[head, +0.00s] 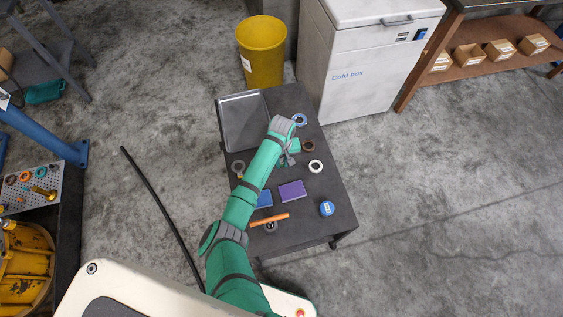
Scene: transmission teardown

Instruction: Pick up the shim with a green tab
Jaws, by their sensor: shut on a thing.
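My arm reaches over the dark work table, and my gripper (284,161) is at its end, low over the middle of the tabletop. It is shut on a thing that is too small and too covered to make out. A teal-green patch (294,146) shows beside the wrist; I cannot tell whether it is a separate object. I cannot clearly pick out a shim with a green tab. A grey ring (238,167) with a yellow bit lies left of the arm. A blue and white ring (300,120) lies just beyond the wrist.
The table (335,205) also holds a grey tray (240,122), brown ring (309,146), white ring (315,166), purple block (292,191), blue block (264,199), orange bar (269,219) and blue tin (327,208). A yellow bin (262,55) and cold box (360,70) stand behind.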

